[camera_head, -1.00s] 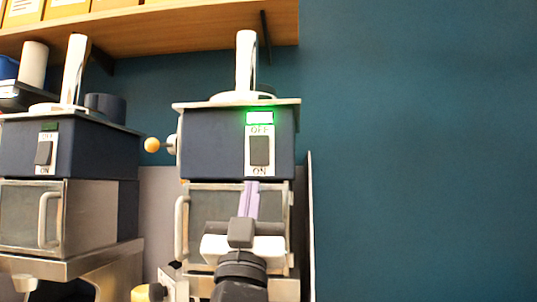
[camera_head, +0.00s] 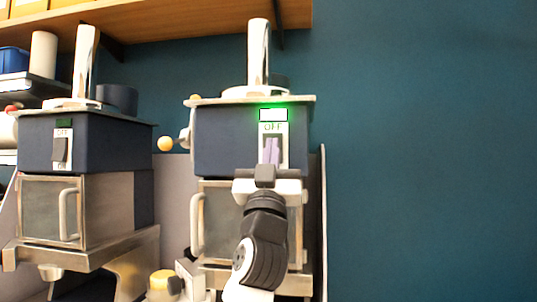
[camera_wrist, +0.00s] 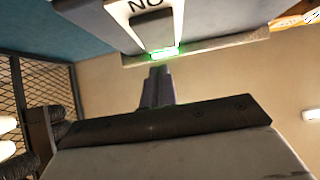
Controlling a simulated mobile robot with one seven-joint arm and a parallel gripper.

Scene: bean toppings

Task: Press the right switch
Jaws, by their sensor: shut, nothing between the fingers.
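The right switch sits on a white plate (camera_head: 272,127) on the front of the right dark blue machine (camera_head: 225,140). The plate reads OFF above, and a green light (camera_head: 273,114) is lit over it. My gripper (camera_head: 271,146) is shut and empty, its purple fingers in front of the rocker and covering most of it.
A left machine (camera_head: 100,145) has its own dark switch (camera_head: 60,150), with its light unlit. A yellow-orange knob (camera_head: 165,144) sticks out left of the right machine. A wooden shelf (camera_head: 200,17) runs above. Right of the machine is bare teal wall (camera_head: 430,150).

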